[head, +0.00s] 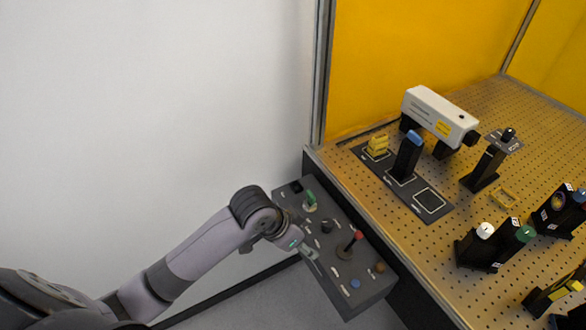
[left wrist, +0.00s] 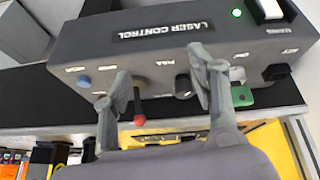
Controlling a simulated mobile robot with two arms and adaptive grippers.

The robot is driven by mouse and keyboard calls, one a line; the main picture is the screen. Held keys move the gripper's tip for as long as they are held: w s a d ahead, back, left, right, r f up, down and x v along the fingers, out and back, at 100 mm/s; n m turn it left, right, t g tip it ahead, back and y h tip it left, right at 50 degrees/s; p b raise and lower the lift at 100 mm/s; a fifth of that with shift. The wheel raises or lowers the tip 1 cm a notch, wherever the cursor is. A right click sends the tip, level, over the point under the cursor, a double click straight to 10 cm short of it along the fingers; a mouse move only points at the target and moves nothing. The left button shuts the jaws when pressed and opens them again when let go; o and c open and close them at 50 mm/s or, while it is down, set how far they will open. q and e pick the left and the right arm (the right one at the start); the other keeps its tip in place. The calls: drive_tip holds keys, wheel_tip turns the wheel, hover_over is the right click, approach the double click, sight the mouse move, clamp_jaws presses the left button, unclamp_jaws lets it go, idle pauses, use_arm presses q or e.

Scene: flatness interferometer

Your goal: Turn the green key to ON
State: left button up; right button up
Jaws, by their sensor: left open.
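The green key (head: 310,200) stands on the upper left part of the grey laser control box (head: 345,287). In the left wrist view the green key (left wrist: 242,96) shows at right, partly behind the right-hand finger. My left gripper (head: 306,250) is over the near left edge of the box, apart from the key. In the left wrist view my left gripper (left wrist: 160,78) has its fingers spread with nothing between them that it holds. The key's ON and OFF marks are too small to read. My right gripper is not in view.
The box carries a red-topped lever (head: 358,235), a black knob (head: 327,226), a blue button (head: 355,284) and a brown button (head: 379,266). A green light (left wrist: 237,13) glows on it. A perforated optical table (head: 455,225) with several instruments adjoins at right. A white wall (head: 150,100) stands behind.

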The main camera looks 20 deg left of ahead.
use_arm(q)
drive_tip(key=w+a+r+m, duration=0.1)
drive_tip(key=w+a+r, duration=0.2)
drive_tip(key=w+r, duration=0.45)
approach(309, 194)
drive_tip(key=shift+g+y, duration=0.3)
drive_tip(key=shift+g, duration=0.1)
drive_tip(key=p+x, duration=0.1)
drive_tip(key=x, duration=0.3)
drive_tip(key=p+x, duration=0.1)
drive_tip(key=x, duration=0.2)
drive_tip(key=p+x, duration=0.1)
drive_tip(key=x, duration=0.3)
drive_tip(key=shift+w+d+f, duration=0.1)
drive_tip(key=shift+w+d, duration=0.2)
drive_tip(key=shift+w, duration=0.05)
drive_tip(key=shift+c, duration=0.5)
